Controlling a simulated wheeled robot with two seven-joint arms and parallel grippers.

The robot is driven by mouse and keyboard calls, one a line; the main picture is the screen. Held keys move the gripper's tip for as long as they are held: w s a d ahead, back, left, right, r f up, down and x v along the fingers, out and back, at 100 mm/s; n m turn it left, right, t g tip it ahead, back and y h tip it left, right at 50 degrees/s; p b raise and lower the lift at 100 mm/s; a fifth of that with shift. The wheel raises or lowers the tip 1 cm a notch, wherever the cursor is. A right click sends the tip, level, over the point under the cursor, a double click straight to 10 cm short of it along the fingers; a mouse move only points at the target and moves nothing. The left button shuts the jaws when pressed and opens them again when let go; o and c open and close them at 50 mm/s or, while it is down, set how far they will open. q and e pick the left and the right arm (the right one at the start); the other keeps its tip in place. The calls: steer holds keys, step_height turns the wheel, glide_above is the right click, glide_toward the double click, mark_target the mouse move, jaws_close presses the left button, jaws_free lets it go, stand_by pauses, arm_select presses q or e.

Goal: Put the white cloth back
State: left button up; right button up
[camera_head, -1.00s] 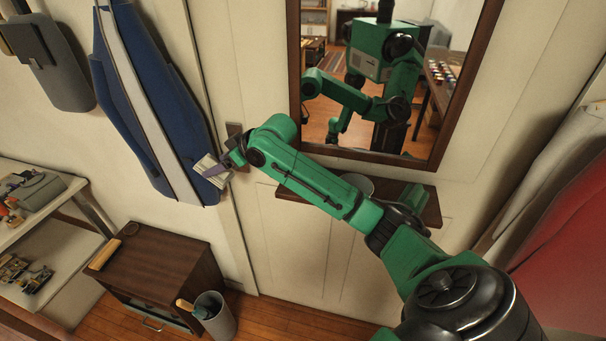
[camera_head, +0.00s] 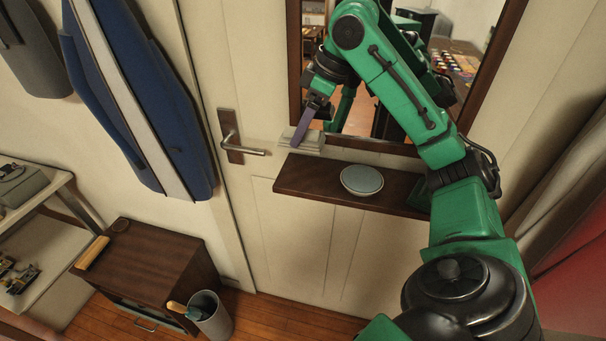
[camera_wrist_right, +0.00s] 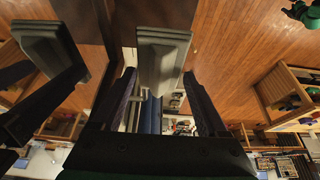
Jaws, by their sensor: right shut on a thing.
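The white cloth (camera_head: 302,139) is a small folded stack, pale grey-white. My right gripper (camera_head: 304,127) is shut on it, in front of the lower left corner of the mirror. The cloth shows just above the left end of the dark wooden shelf (camera_head: 400,193); I cannot tell if it touches the shelf or the door. In the right wrist view the cloth (camera_wrist_right: 162,58) sits between the two fingers of my right gripper (camera_wrist_right: 161,85). A second copy of the cloth and gripper at the left there looks like the mirror's reflection. My left gripper is not in view.
A pale round dish (camera_head: 362,179) stands on the shelf. The framed mirror (camera_head: 515,25) hangs above it. A door handle (camera_head: 232,137) juts out left of the cloth. A blue ironing-board-like thing (camera_head: 150,95) hangs further left. A brown cabinet (camera_head: 150,262) and a bin (camera_head: 212,318) stand below.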

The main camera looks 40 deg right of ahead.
mark_target(320, 135)
step_height(320, 135, down, 10)
steer(key=shift+s+r+b, duration=0.1)
steer(key=shift+r+b, duration=0.1)
steer(key=shift+b, duration=1)
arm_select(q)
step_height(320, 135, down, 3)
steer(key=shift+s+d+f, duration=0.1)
arm_select(e)
steer(key=shift+r, duration=0.1)
steer(key=o, duration=0.9)
steer(key=shift+o, duration=0.9)
steer(key=shift+d, duration=0.1)
steer(key=p+v, duration=0.2)
steer(key=v, duration=1)
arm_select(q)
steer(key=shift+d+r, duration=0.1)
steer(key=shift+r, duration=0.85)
